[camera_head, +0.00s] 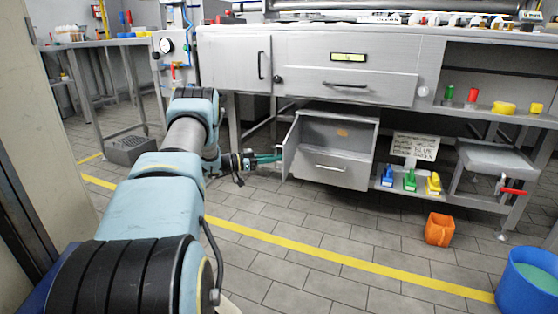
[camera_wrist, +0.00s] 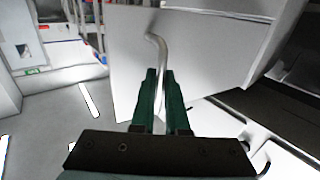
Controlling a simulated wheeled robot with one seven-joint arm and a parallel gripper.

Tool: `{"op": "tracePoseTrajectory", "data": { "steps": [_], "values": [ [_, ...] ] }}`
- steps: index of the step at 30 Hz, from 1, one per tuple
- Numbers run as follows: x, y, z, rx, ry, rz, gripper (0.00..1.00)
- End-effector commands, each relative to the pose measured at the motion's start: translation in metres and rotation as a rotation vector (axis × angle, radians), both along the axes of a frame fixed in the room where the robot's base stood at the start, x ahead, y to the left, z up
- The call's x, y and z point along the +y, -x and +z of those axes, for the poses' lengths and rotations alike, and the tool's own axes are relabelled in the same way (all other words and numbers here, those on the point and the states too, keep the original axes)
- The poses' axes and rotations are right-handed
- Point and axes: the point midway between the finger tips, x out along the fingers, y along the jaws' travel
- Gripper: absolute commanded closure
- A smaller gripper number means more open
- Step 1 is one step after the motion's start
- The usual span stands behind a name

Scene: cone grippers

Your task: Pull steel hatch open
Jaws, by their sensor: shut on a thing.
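The steel hatch (camera_head: 291,142) is a grey panel on the left of the low cabinet under the bench. It stands swung outward, seen nearly edge-on, and the compartment behind it (camera_head: 335,130) is exposed. In the wrist view the hatch (camera_wrist: 205,60) is a broad pale panel with a bent metal bar handle (camera_wrist: 153,42). My gripper (camera_head: 277,157) is at the hatch's outer side. In the wrist view its green fingers (camera_wrist: 162,85) are shut on the handle, and they hide the handle's lower part.
A drawer with a handle (camera_head: 330,168) is below the open compartment. Blue, green and yellow items (camera_head: 410,180) are on a low shelf to the right. An orange container (camera_head: 439,229) and a blue bucket (camera_head: 527,285) stand on the floor. The tiled floor in front is mostly clear.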

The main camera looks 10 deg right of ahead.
Motion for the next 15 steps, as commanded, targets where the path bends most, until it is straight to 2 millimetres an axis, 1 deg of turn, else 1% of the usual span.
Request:
{"op": "tracePoseTrajectory", "data": {
  "steps": [10, 11, 13, 14, 15],
  "values": [
    [0.0013, 0.0, -0.0001, 0.001, 0.0, 0.0, 1.0],
    [0.0013, 0.0, 0.0, 0.001, 0.0, 0.0, 0.86],
    [0.0012, 0.0, 0.0, 0.001, 0.0, 0.0, 0.78],
    [0.0012, -0.0001, -0.0001, 0.0, 0.0, 0.0, 0.75],
    [0.0011, -0.0001, -0.0001, 0.0, 0.0, 0.0, 0.75]
  ]
}}
